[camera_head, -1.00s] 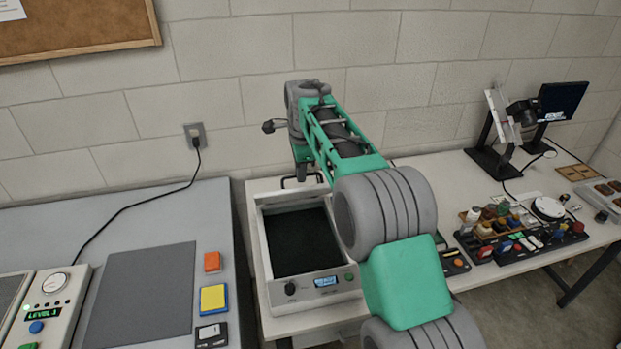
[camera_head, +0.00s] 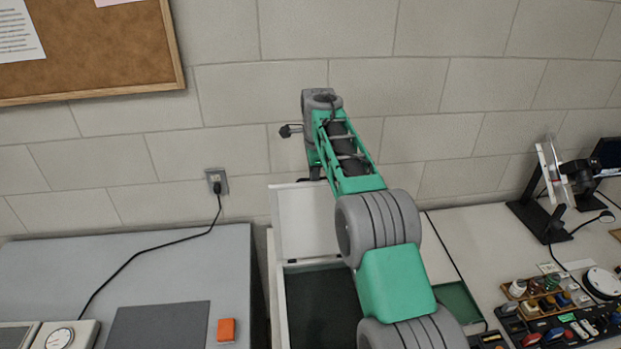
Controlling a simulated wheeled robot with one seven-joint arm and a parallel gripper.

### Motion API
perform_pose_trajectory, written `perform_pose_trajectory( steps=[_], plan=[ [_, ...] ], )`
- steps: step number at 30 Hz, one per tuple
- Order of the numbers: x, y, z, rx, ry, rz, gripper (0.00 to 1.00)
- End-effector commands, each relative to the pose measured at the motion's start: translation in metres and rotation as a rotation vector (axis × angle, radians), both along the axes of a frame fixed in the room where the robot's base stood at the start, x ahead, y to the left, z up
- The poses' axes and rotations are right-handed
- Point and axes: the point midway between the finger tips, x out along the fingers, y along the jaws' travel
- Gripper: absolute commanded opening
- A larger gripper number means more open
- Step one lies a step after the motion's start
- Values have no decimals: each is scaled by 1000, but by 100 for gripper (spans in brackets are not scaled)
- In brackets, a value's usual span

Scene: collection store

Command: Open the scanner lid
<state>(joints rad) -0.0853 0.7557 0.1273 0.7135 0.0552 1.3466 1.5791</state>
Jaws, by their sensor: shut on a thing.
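The scanner lid (camera_head: 300,220) is a white panel standing raised at the back of the scanner. The scanner (camera_head: 282,312) has a pale frame around a dark bed (camera_head: 318,305), which is uncovered. My arm crosses in front and hides the right part of the lid and bed. My gripper (camera_head: 316,174) is at the lid's top edge, shut on its handle. The fingertips and handle are mostly hidden behind the wrist. The scanner's front panel is out of view below.
A grey cabinet top (camera_head: 180,265) with an orange block (camera_head: 226,329) lies left of the scanner. A wall outlet (camera_head: 217,182) with a black cable is behind. On the right, the table holds a black stand (camera_head: 540,215) and a crowded rack of small items (camera_head: 560,315).

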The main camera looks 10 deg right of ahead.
Motion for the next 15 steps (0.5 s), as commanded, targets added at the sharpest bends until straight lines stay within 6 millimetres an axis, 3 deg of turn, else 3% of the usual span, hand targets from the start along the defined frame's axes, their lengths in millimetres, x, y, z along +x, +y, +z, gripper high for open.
perform_pose_trajectory(
  steps=[1,15],
  plan=[
    [0,0,-7,-1,13,3,0],
    [2,-5,-7,-1,14,-4,0]
  ],
)
